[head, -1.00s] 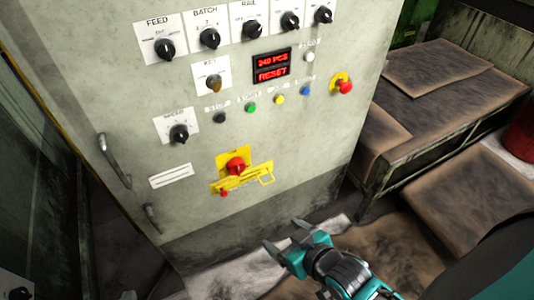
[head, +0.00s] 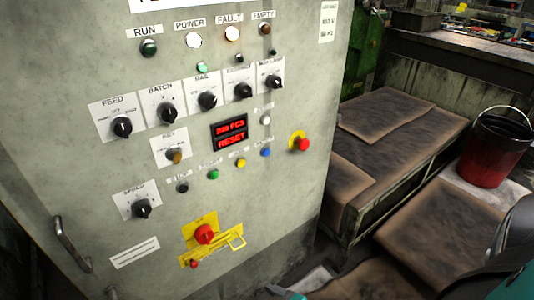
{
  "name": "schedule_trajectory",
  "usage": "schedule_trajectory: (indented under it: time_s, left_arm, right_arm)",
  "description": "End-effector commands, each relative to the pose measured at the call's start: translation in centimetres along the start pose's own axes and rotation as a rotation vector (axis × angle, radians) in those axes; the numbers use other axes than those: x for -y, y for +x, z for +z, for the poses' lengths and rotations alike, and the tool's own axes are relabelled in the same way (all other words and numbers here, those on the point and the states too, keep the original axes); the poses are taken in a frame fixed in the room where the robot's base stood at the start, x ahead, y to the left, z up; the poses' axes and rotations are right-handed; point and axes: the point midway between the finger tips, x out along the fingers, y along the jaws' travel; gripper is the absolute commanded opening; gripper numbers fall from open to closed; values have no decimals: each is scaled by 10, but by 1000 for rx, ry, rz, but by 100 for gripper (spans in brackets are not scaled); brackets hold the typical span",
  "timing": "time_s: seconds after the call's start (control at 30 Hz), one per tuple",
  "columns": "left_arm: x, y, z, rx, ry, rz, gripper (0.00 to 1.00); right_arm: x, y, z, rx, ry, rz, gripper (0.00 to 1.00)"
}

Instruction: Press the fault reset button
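The grey control cabinet (head: 80,175) fills the left and middle of the head view. A row of small buttons crosses its face: black (head: 182,187), green (head: 213,174), yellow (head: 240,162) and blue (head: 265,152). A white button (head: 265,120) sits above the blue one. Their labels are too blurred to read surely, so I cannot tell which is the fault reset. The FAULT lamp (head: 232,34) glows warm white. The red display (head: 230,132) reads RESET on its lower line. My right gripper (head: 283,292) barely shows at the bottom edge, below and apart from the buttons. My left gripper is out of view.
A red emergency stop (head: 302,144) protrudes right of the blue button. A red rotary switch on a yellow plate (head: 205,233) sits below. A cardboard-covered bench (head: 385,160) and a red bucket (head: 485,165) stand at the right.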

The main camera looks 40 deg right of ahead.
Motion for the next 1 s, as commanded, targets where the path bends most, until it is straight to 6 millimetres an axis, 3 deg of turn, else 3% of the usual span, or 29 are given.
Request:
schedule_trajectory:
  time_s: [0.07,0.77,1.0]
  left_arm:
    - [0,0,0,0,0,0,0]
    - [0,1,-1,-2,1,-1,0]
    - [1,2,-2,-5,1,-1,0]
  right_arm:
    - [0,0,0,0,0,0,67]
    - [0,0,0,0,0,0,0]
    - [0,0,0,0,0,0,0]
